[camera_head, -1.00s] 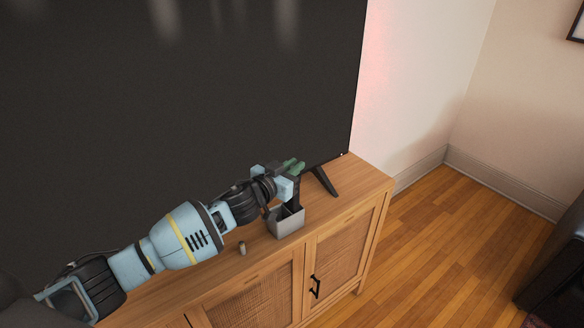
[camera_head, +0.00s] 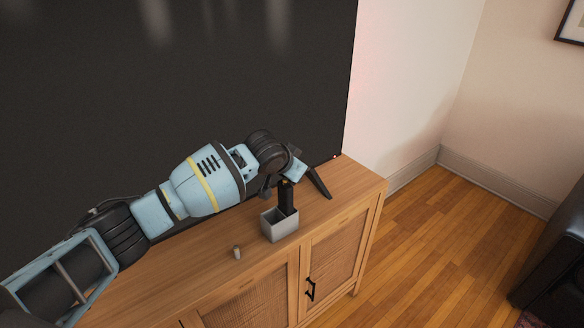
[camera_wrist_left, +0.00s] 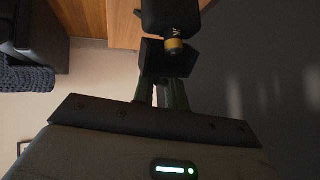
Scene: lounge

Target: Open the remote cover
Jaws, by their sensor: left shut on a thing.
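The black remote (camera_head: 287,200) stands upright in a small grey open box (camera_head: 282,230) on the wooden cabinet. In the left wrist view the remote (camera_wrist_left: 168,14) is at the top, with a dark and copper battery (camera_wrist_left: 174,43) showing at its end. My left gripper (camera_wrist_left: 165,82) has green fingers, shut on a dark piece (camera_wrist_left: 160,60), apparently the remote cover, right by the battery. Whether this piece still touches the remote cannot be told. In the head view the gripper is at the remote's top, its fingertips mostly hidden. My right gripper is not in view.
A large dark television screen (camera_head: 150,90) rises close behind my arm, with its black stand foot (camera_head: 316,182) right of the box. A small pale cylinder (camera_head: 237,253) stands on the cabinet top (camera_head: 345,182), left of the box. The cabinet's right end is clear.

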